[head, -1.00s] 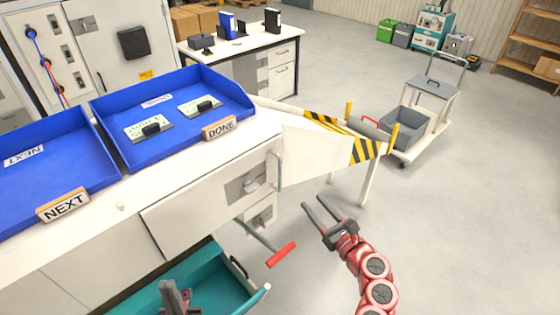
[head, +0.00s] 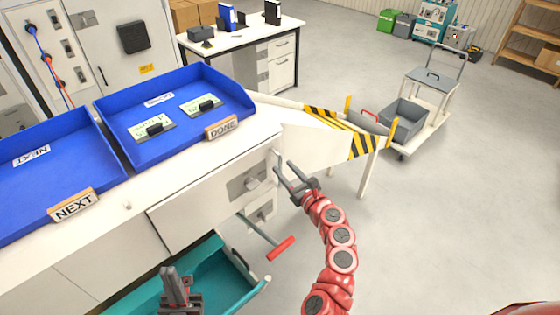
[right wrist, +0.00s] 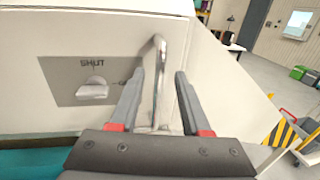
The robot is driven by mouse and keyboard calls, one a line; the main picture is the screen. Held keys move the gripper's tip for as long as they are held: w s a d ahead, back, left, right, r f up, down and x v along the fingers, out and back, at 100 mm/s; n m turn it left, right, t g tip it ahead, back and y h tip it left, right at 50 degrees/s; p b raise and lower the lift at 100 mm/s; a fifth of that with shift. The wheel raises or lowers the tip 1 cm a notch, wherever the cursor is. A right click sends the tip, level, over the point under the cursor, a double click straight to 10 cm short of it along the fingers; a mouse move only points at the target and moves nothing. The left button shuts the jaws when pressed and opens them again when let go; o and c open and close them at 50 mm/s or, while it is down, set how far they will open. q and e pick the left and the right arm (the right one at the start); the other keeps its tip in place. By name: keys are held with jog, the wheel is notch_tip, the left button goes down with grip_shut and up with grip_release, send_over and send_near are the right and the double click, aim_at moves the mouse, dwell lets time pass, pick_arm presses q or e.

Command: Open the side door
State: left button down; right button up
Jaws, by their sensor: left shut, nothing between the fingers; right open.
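The white side door panel (head: 200,205) is on the cabinet front, with a grey latch plate (head: 243,186). In the right wrist view the plate (right wrist: 60,90) reads SHUT beside a pale knob (right wrist: 93,88). A vertical metal bar handle (right wrist: 158,60) stands right of the plate. My right gripper (head: 285,172) is open at the panel's right end. In the right wrist view its fingers (right wrist: 159,78) lie either side of the handle; contact cannot be told. My left gripper (head: 170,272) is shut and empty, over the teal drawer.
The teal drawer (head: 238,290) stands open below. A red-handled lever (head: 281,248) juts out under the panel. Blue trays (head: 215,80) sit on the worktop. A striped hazard flap (head: 335,122) sticks out at right. A trolley (head: 425,120) stands beyond; the right floor is clear.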

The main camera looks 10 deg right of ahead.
aim_at(281, 165)
jog(key=shift+x, duration=1.7)
grip_shut()
